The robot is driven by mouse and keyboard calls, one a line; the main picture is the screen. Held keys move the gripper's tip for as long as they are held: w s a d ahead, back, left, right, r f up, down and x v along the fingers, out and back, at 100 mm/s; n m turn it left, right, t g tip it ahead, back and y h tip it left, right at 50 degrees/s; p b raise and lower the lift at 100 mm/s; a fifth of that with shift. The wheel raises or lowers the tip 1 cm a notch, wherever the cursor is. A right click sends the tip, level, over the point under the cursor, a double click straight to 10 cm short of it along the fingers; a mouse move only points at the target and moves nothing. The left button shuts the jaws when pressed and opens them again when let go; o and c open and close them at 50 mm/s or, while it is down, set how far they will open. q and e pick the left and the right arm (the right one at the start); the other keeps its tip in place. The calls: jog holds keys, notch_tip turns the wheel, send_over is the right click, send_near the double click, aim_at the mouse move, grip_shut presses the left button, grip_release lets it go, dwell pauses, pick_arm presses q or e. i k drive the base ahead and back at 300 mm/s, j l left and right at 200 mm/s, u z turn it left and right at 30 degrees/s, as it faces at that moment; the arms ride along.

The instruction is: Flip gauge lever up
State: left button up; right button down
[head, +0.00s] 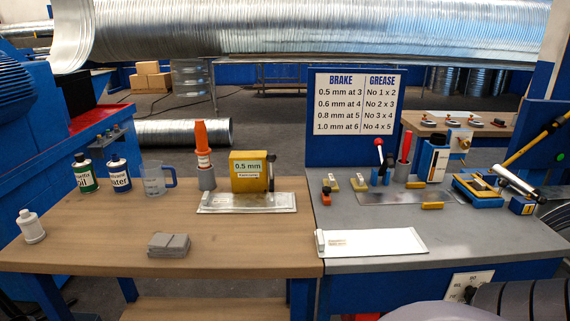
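A yellow gauge box (249,183) with a "0.5 mm" display stands at the back of the wooden bench, behind a clear-edged metal plate (245,203). A dark lever (271,174) stands at the right side of the box. Its black knob is at the top and its foot is low beside the box, so it looks near upright, though it is small in the picture. Neither of my grippers shows in the head view, and nothing is seen touching the lever.
An orange-topped bottle in a grey holder (207,180) stands just left of the gauge. A jug (156,181), bottles (119,175) and grey blocks (169,245) are further left. The grey bench at right holds a white tray (372,242) and a red-knobbed lever (379,155).

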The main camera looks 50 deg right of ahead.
aim_at(271, 157)
jog(key=i+j+z, duration=0.1)
jog(key=z, duration=0.25)
jog(key=i+j+z, duration=0.15)
jog(key=z, duration=0.2)
jog(key=i+j+z, duration=0.1)
jog(key=z, duration=0.25)
jog(key=i+j+z, duration=0.15)
jog(key=j+z, duration=0.2)
jog(key=i+j+z, duration=0.15)
jog(key=z, duration=0.25)
jog(key=j, duration=0.1)
